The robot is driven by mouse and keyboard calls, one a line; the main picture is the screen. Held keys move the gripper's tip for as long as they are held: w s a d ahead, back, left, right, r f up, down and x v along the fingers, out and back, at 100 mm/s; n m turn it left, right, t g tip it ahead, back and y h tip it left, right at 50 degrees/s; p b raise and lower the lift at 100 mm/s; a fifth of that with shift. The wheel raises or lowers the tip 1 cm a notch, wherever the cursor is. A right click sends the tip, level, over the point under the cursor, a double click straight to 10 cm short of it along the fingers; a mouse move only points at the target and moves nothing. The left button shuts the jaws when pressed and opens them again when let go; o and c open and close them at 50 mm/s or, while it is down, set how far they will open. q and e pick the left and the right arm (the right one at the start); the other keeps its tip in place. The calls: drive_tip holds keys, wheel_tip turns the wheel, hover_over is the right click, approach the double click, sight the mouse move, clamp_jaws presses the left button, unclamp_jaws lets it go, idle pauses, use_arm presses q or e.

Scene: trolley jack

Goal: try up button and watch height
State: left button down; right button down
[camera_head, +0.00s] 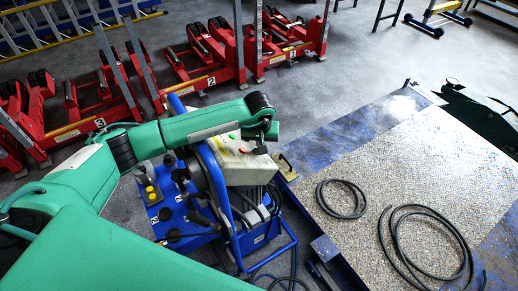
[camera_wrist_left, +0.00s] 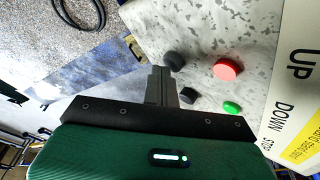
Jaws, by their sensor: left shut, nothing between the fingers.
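A cream control box (camera_head: 245,168) stands on a blue trolley unit (camera_head: 200,228). Its face (camera_wrist_left: 225,35) fills the upper right of the left wrist view, with a red button (camera_wrist_left: 226,69), a green button (camera_wrist_left: 231,107) and two black buttons, one upper (camera_wrist_left: 174,61) and one lower (camera_wrist_left: 187,96). A white label (camera_wrist_left: 298,65) reads UP, DOWN, STOP; which button is UP I cannot tell. My left gripper (camera_wrist_left: 161,72) is shut and empty, its tips close to the upper black button; contact cannot be told. In the head view my left gripper (camera_head: 264,132) is over the box. My right gripper is not in view.
Red numbered lifting columns (camera_head: 200,65) stand along the back. Right of the box is a low platform (camera_head: 400,160) with two coiled black cables (camera_head: 341,198). Cables and a blue frame surround the box's base. Grey floor is open behind the platform.

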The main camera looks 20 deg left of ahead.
use_arm(q)
drive_tip(key=shift+s+f, duration=0.25)
drive_tip(key=shift+f, duration=0.25)
drive_tip(key=shift+w+d+r, duration=0.1)
drive_tip(key=shift+w+r, duration=0.15)
drive_tip(key=shift+r, duration=0.35)
drive_tip(key=shift+w+d+r, duration=0.1)
drive_tip(key=shift+w, duration=0.1)
drive_tip(key=shift+r, duration=0.1)
drive_tip(key=shift+w+d+r+b, duration=0.1)
drive_tip(key=shift+w+d+r, duration=0.3)
drive_tip(key=shift+r, duration=0.3)
drive_tip(key=shift+w+d+r+b, duration=0.15)
drive_tip(key=shift+w+d+r, duration=0.1)
drive_tip(key=shift+w+r, duration=0.35)
drive_tip(key=shift+w+d+r+b, duration=0.1)
drive_tip(key=shift+w+d+r, duration=0.2)
drive_tip(key=shift+r, duration=0.5)
